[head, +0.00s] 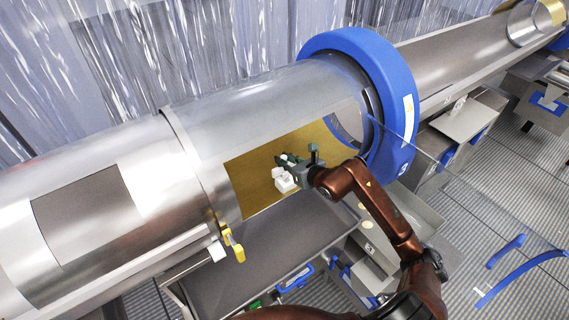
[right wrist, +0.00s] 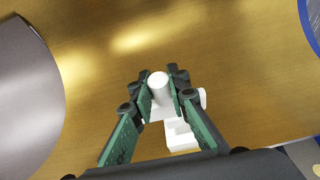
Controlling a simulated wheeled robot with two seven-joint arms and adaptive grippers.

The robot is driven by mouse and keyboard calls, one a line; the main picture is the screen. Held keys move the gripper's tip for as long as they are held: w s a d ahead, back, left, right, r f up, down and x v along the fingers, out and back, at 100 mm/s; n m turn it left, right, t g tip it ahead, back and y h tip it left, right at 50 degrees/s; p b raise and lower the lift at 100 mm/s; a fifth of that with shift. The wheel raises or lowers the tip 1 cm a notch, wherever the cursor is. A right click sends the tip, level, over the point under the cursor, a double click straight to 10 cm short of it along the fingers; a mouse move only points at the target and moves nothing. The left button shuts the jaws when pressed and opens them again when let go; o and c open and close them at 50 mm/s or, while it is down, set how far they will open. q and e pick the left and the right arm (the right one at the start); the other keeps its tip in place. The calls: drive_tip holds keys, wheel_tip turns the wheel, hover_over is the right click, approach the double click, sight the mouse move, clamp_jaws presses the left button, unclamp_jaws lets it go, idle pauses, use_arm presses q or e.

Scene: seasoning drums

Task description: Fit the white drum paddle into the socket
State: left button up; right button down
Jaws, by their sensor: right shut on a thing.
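The white drum paddle (head: 285,180) shows as a small white blocky piece under my right gripper (head: 287,162), inside the drum opening. In the right wrist view, my right gripper (right wrist: 163,90) is shut on the white paddle, with a round white end (right wrist: 158,84) between the green-padded fingers. A stepped white part (right wrist: 181,136) shows below and behind the fingers. The paddle is close to the gold inner drum wall (head: 252,183); I cannot tell whether it touches. I cannot make out the socket; it may be hidden behind the gripper or paddle. My left gripper is not in view.
The steel drum (head: 265,105) has a thick blue ring (head: 398,120) at its right end. A yellow latch (head: 233,245) is at the opening's lower left corner. A grey tray (head: 255,255) lies below. A clear panel with blue handles (head: 515,270) stands at right.

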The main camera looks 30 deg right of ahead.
sight(286, 171)
drive_tip(key=shift+s+d+f, duration=0.25)
drive_tip(key=shift+s+d, duration=0.1)
drive_tip(key=shift+w+d+f+p, duration=0.1)
drive_tip(key=shift+w+f+p, duration=0.2)
drive_tip(key=shift+f, duration=0.3)
drive_tip(key=shift+w+d+f+p, duration=0.1)
drive_tip(key=shift+w+f+p, duration=0.1)
drive_tip(key=shift+f+p, duration=0.3)
drive_tip(key=shift+f, duration=0.8)
drive_tip(key=shift+s, duration=0.15)
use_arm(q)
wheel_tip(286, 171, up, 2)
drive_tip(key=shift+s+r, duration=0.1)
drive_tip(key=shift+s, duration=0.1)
use_arm(e)
drive_tip(key=shift+a+f, duration=0.1)
drive_tip(key=shift+w+f, duration=0.15)
drive_tip(key=shift+w, duration=0.05)
drive_tip(key=c, duration=2.3)
unclamp_jaws()
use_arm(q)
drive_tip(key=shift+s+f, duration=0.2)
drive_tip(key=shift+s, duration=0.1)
use_arm(e)
drive_tip(key=o, duration=0.5)
drive_tip(key=shift+s, duration=0.1)
drive_tip(key=shift+c, duration=0.2)
